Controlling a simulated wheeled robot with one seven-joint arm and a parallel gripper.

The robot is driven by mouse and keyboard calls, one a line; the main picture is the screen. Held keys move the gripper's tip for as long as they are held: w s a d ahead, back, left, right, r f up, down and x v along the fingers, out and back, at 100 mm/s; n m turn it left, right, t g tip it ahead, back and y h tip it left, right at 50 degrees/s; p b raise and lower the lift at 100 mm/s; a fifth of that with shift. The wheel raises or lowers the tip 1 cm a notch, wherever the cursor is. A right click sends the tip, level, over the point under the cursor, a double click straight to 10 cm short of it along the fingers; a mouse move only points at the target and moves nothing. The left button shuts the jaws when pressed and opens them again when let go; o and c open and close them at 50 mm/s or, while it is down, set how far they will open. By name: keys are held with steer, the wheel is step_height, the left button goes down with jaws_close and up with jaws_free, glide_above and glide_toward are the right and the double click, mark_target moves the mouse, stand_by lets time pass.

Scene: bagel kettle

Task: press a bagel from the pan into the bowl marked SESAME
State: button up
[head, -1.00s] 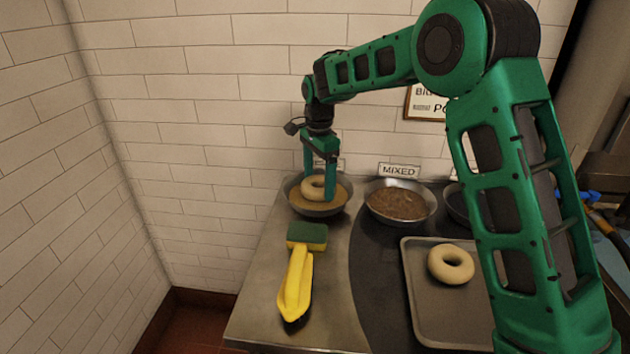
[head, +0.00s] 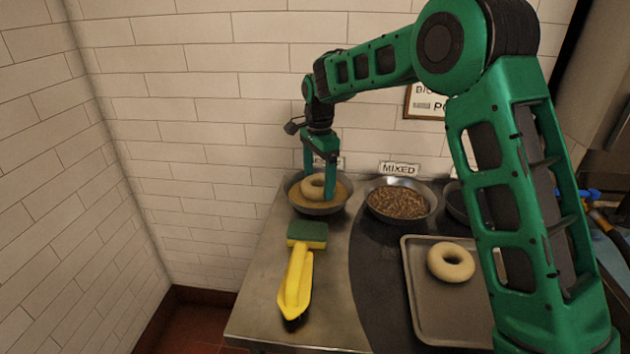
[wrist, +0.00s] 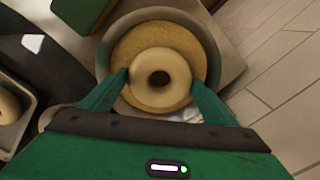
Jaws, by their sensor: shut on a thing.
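A pale bagel (head: 314,187) is held by my gripper (head: 319,192), whose two green fingers are shut on its sides. It is in the left bowl (head: 318,211), on or just above the tan seeds there; I cannot tell how firmly it touches. The wrist view shows the bagel (wrist: 160,61) between the fingertips (wrist: 160,84), centred over the seed bed (wrist: 160,28). The label behind this bowl is mostly hidden by my gripper. A second bagel (head: 451,262) lies on the grey pan (head: 425,310) at the right.
A bowl of brown mixed seeds (head: 400,203) stands right of the left bowl, below a MIXED sign (head: 399,169). The tiled wall is close behind.

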steer(key=shift+r, duration=0.1)
step_height(320, 180, up, 10)
stand_by(1.3)
stand_by(0.3)
